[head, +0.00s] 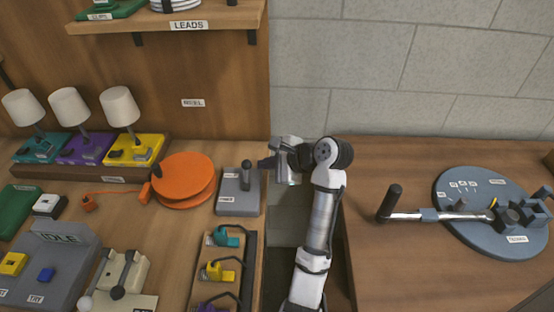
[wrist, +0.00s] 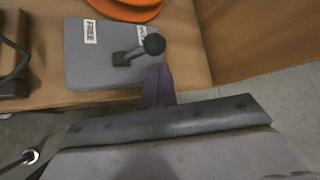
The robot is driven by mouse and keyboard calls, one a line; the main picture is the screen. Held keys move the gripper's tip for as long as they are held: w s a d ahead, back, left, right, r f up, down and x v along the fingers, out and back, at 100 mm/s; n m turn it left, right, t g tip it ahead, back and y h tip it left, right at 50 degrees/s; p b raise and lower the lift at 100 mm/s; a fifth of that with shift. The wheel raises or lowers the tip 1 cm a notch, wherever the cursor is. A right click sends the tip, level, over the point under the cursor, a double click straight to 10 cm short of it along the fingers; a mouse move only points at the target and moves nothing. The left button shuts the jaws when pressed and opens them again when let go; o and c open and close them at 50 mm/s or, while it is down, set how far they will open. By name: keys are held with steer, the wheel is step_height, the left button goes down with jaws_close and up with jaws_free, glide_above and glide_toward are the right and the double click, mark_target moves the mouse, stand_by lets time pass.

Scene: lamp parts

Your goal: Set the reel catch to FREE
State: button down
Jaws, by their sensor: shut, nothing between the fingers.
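The reel catch is a grey block (head: 239,205) near the right edge of the left bench, beside the orange reel (head: 184,176). It carries a short dark lever (head: 246,176) with a round knob. In the wrist view the block (wrist: 88,67) shows a FREE label (wrist: 90,32) at left and a second label (wrist: 143,31) at right, partly hidden by the knob (wrist: 153,44). The lever leans toward that second label, away from FREE. My gripper (head: 265,163) is shut and empty, just right of the lever. In the wrist view its fingertips (wrist: 158,72) are close below the knob; contact cannot be told.
A rack of cable hooks (head: 222,270) stands in front of the catch. Three lamps (head: 123,108) stand at the back left under a shelf (head: 170,20). A gap separates the benches; the right bench (head: 400,270) holds a round blue-grey plate (head: 480,190) with a crank.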

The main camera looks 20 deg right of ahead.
mark_target(247, 174)
steer(key=shift+x, duration=1.65)
steer(key=shift+a, duration=0.1)
steer(key=shift+s+r+n+t, duration=0.1)
steer(key=shift+s+n+t, duration=0.15)
steer(key=shift+t, duration=0.25)
steer(key=shift+w, duration=0.1)
steer(key=shift+b, duration=0.35)
